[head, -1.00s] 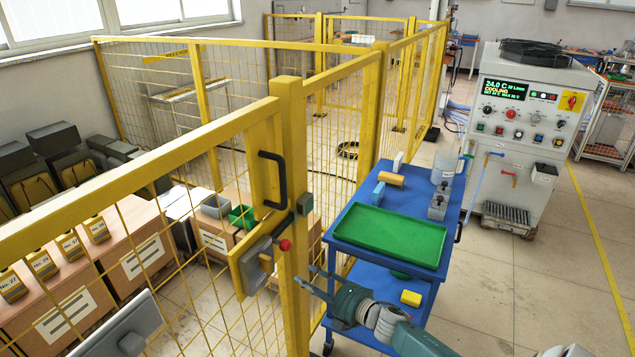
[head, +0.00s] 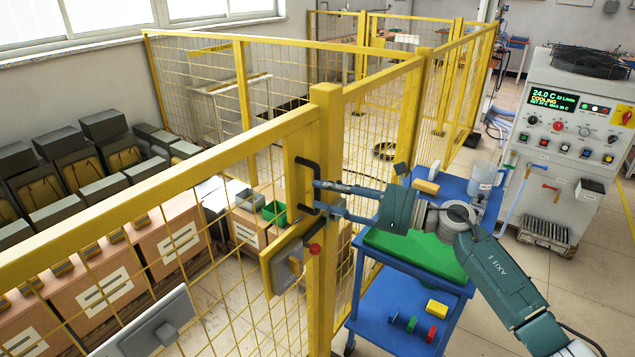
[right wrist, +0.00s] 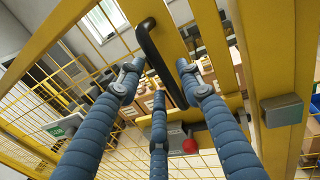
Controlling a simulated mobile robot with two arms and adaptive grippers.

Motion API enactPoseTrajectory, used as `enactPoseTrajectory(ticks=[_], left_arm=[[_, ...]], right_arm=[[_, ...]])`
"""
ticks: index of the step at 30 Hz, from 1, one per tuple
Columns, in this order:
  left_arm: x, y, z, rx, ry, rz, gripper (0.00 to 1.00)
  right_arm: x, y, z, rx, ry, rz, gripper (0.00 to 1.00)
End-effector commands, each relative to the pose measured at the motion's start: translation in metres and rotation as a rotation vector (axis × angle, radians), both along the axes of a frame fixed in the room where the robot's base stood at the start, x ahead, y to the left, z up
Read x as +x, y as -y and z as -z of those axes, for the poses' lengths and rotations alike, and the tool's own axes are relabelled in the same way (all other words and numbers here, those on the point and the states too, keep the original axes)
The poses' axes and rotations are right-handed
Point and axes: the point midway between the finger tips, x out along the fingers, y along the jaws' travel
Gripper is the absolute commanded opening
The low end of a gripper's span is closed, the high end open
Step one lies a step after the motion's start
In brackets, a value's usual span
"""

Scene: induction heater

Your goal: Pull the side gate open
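The side gate (head: 160,184) is a yellow mesh panel at the left of the head view, its edge close beside the yellow post (head: 325,130). A black bar handle (head: 307,184) is on its edge; it also shows in the right wrist view (right wrist: 148,45). Below it sits a grey latch box (head: 286,264) with a red knob (head: 315,249). My right gripper (head: 318,196) reaches in from the right, fingers at the handle. In the wrist view its fingers (right wrist: 160,85) are spread, with the handle's lower part between them; contact is unclear. My left gripper is not in view.
A blue cart (head: 395,315) with a green tray (head: 425,252) stands below my right arm. A grey heater cabinet (head: 575,130) stands at the right. Boxes (head: 95,280) and dark bins (head: 65,160) lie behind the mesh. Open floor lies right of the cart.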

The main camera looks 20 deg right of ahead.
Motion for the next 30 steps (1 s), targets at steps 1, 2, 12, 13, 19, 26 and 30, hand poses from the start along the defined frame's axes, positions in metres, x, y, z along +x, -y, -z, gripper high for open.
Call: enactPoseTrajectory(ticks=[1,2,12,13,19,26,30], left_arm=[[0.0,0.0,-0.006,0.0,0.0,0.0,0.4],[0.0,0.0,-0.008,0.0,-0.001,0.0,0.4],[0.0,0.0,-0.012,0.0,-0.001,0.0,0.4],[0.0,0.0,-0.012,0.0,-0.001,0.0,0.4],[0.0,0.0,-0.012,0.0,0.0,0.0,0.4],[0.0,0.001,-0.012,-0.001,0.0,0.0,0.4],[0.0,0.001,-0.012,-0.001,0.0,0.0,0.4]], right_arm=[[0.006,-0.007,-0.004,0.002,0.001,-0.001,0.36],[0.009,-0.01,-0.004,0.004,0.0,0.0,0.36],[0.02,-0.023,0.001,0.001,-0.001,0.002,0.36],[0.02,-0.023,0.001,0.001,-0.001,0.002,0.36],[0.02,-0.023,0.001,0.001,-0.002,0.002,0.22],[0.02,-0.022,0.001,0.001,-0.002,0.002,0.0],[0.02,-0.022,0.001,0.001,-0.002,0.002,0.0]])
